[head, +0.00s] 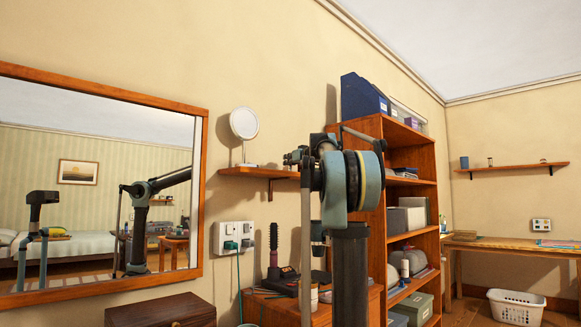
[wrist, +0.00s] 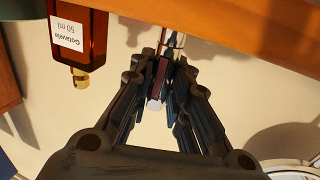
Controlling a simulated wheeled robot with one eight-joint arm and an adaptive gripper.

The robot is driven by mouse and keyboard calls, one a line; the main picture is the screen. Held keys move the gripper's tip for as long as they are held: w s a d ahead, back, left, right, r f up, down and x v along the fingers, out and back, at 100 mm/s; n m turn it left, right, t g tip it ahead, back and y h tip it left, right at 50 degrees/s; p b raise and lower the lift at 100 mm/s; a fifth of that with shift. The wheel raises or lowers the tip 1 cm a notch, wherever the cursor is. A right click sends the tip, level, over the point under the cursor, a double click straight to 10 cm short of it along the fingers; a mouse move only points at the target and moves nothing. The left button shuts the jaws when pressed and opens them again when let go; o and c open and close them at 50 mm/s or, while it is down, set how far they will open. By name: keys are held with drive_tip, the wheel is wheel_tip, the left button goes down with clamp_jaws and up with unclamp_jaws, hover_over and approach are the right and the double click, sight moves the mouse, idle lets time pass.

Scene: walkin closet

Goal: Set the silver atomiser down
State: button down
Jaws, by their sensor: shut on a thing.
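My gripper (wrist: 164,78) is shut on the silver atomiser (wrist: 175,40), seen in the wrist view, which looks upside down. Its bright silver part shows beyond the fingertips, and a pale tip shows between the fingers; the fingers hide the middle. A wooden shelf (wrist: 235,28) runs across the top of that view. Whether the atomiser touches the shelf I cannot tell. In the head view my gripper (head: 293,158) is at the right end of the small wall shelf (head: 240,172); the atomiser cannot be made out there.
An amber bottle (wrist: 84,30) with a white label and gold top is beside my gripper in the wrist view. A round white mirror (head: 244,123) stands on the wall shelf.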

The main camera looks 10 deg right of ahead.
drive_tip(key=shift+f, duration=0.35)
drive_tip(key=c, duration=1.5)
unclamp_jaws()
drive_tip(key=v, duration=1.2)
